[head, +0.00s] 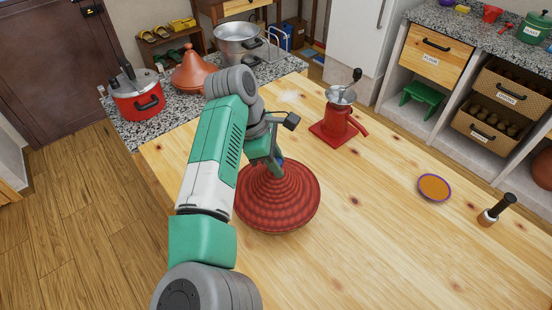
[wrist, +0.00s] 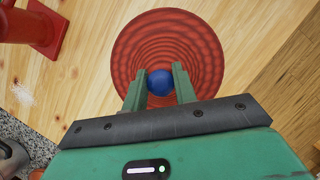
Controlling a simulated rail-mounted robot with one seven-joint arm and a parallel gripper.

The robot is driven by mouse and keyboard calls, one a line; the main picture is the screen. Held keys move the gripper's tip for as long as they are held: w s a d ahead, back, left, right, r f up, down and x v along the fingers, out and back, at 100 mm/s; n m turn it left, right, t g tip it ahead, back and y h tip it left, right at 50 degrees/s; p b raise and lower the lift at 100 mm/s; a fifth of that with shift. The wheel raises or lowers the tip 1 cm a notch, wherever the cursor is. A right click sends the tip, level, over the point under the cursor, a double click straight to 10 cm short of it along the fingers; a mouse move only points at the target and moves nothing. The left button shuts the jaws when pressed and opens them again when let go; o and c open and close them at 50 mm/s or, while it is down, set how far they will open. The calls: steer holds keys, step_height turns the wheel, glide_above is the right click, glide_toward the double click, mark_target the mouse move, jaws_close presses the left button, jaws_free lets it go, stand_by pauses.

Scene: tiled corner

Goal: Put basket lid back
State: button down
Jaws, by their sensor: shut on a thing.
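The basket lid (head: 280,205) is a wide red cone with ringed ridges, over the wooden table in the middle of the head view. It also shows in the wrist view (wrist: 165,30), with a round blue knob (wrist: 160,83) at its top. My gripper (head: 278,168) is above the cone, its two green fingers (wrist: 160,80) on either side of the knob and shut on it. The lid looks about level. I cannot tell whether it rests on something or hangs just above the table.
A red grinder (head: 338,122) stands behind the lid to the right. A granite counter at the back left holds a red cooker (head: 137,98). The table's front right is clear.

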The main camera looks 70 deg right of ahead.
steer(key=shift+f, duration=0.2)
steer(key=c, duration=1.1)
jaws_free()
steer(key=shift+r, duration=0.1)
steer(key=p+v, duration=0.2)
steer(key=v, duration=1.1)
steer(key=shift+s, duration=0.2)
